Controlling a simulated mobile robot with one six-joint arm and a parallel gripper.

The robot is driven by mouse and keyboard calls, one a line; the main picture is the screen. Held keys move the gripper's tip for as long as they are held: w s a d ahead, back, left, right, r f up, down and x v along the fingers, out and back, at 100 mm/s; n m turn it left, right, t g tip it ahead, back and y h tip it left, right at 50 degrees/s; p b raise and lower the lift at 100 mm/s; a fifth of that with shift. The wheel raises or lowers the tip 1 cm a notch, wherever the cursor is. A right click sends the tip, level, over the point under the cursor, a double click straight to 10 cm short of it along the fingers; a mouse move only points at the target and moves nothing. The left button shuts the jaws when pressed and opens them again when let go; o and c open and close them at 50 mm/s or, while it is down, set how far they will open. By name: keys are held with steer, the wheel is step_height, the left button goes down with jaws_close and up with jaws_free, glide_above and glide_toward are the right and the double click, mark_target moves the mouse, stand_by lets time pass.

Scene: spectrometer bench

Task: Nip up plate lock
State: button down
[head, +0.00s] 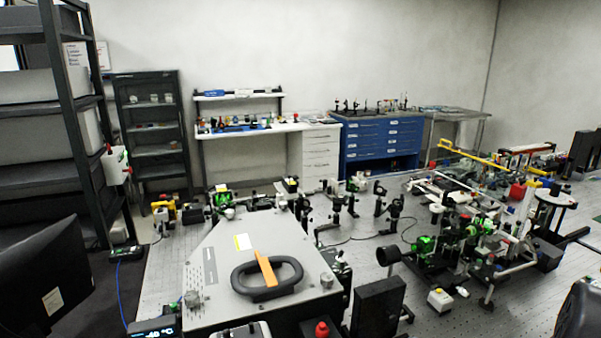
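A grey metal housing with a flat top plate (222,270) stands at the front of the optical bench. A black oval ring handle with an orange lever (266,268) across it sits on the plate. A small silver knob (327,280) is at the plate's right edge, and a small clear-topped fitting (193,299) is near its left front. I cannot tell which of these parts, if any, is the plate lock. My gripper is not seen in the head view.
A red-topped part (321,329) and a dark box (378,308) stand at the front. A small display (154,328) reads about -40 °C. Dense optics and posts (470,235) crowd the right. A monitor (45,275) is at left; blue drawers (380,140) stand behind.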

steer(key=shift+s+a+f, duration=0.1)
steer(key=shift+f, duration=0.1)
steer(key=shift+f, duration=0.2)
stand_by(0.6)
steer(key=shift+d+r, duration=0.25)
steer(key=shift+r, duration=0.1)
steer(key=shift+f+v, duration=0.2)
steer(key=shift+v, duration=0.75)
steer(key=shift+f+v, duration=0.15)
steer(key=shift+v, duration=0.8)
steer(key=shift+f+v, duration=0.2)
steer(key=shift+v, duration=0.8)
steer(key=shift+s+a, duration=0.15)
